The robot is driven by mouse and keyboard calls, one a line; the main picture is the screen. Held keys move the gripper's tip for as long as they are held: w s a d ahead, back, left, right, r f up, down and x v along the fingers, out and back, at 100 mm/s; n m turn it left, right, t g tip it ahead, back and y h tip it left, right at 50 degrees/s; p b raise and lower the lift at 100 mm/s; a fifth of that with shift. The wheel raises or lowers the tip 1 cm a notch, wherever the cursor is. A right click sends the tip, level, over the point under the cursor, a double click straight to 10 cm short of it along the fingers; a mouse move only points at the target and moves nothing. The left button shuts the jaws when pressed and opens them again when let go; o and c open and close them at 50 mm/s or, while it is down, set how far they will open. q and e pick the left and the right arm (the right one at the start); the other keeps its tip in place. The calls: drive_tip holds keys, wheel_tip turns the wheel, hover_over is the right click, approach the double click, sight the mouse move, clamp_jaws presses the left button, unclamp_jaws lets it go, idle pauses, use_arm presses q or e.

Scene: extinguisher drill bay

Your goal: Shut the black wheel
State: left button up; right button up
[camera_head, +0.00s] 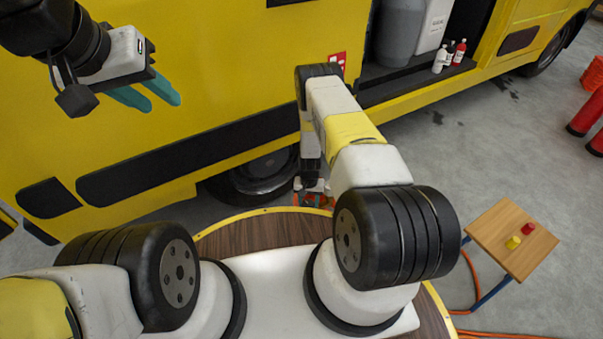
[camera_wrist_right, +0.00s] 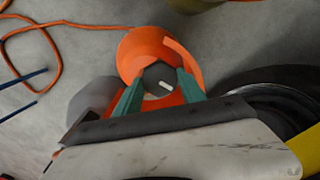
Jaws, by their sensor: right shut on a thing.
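The black wheel (camera_wrist_right: 158,79) is a small dark faceted knob with a white mark. It sits on a round orange body (camera_wrist_right: 137,48) in the right wrist view. My right gripper (camera_wrist_right: 160,88) is shut on it, with one teal finger on each side. In the head view my right arm reaches down beside the yellow truck; its gripper is mostly hidden there and the wheel cannot be made out.
The yellow truck (camera_head: 230,60) fills the back, with a tyre (camera_head: 262,176) close to my right gripper. A small wooden table (camera_head: 497,258) with a red and a yellow piece stands at right. An orange hose (camera_wrist_right: 52,60) lies on the grey floor.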

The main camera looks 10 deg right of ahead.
sight(308, 204)
drive_tip(key=shift+m, duration=0.9)
drive_tip(key=o, duration=1.4)
drive_tip(key=shift+c, duration=0.2)
drive_tip(key=shift+r, duration=0.1)
wheel_tip(308, 204, up, 8)
drive_tip(key=shift+f, duration=0.15)
